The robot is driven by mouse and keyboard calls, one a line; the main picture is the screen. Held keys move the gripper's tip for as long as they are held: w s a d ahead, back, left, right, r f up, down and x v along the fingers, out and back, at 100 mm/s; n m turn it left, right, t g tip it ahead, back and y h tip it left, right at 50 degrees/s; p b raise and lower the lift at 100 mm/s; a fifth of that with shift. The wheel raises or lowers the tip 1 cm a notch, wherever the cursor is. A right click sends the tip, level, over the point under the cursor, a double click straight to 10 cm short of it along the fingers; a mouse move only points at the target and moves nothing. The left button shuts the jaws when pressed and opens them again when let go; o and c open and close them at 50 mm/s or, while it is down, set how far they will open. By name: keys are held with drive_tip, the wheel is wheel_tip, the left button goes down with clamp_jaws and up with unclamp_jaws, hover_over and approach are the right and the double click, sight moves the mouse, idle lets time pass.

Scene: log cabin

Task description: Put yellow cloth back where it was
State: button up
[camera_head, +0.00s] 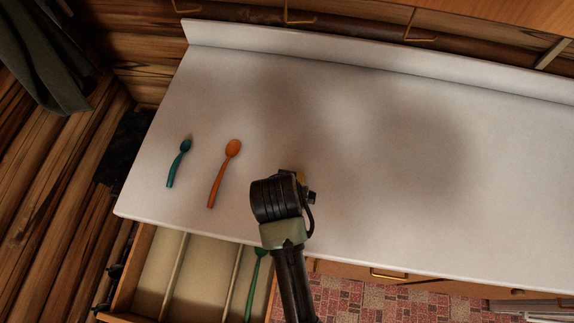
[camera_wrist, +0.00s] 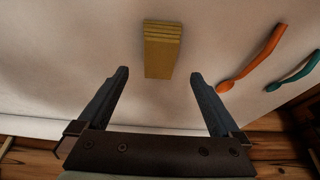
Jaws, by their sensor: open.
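The yellow cloth (camera_wrist: 162,48) is a small folded, ridged block on the white countertop in the wrist view. In the head view only a sliver of yellow (camera_head: 301,177) shows beside my wrist, which hides the rest. My gripper (camera_wrist: 159,76) is open and empty. Its two fingers are spread on either side of the line to the cloth, with the cloth's near end about level with the fingertips in the picture. Whether the fingers are at the cloth's height is unclear. In the head view my fingers are hidden behind the wrist.
An orange spoon (camera_head: 222,172) and a teal spoon (camera_head: 179,162) lie left on the counter (camera_head: 380,190). Below the front edge, a drawer (camera_head: 158,270) stands open, with dividers and a green utensil (camera_head: 256,281) inside. The counter's right side is clear. A raised backsplash (camera_head: 300,42) runs behind.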

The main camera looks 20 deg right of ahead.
drive_tip(key=w+a+r+n+t, duration=0.15)
drive_tip(key=w+r+t, duration=0.3)
drive_tip(key=r, duration=0.85)
drive_tip(key=w+a+r+n+t, duration=0.15)
drive_tip(key=w+r+t, duration=0.3)
drive_tip(key=r, duration=0.75)
drive_tip(key=w+a+r+n+t, duration=0.15)
drive_tip(key=w+r+t, duration=0.35)
drive_tip(key=r, duration=0.8)
drive_tip(key=s+a+r+t+y, duration=0.1)
drive_tip(key=s+a+r+t, duration=0.1)
drive_tip(key=r, duration=0.7)
drive_tip(key=s+a+r+n+t, duration=0.1)
drive_tip(key=s+r+t, duration=0.3)
drive_tip(key=r, duration=0.5)
drive_tip(key=s+a+r+n+t+y, duration=0.1)
drive_tip(key=s+a+r+t, duration=0.2)
drive_tip(key=r, duration=0.6)
drive_tip(key=shift+s+t+y, duration=0.3)
drive_tip(key=shift+s, duration=0.8)
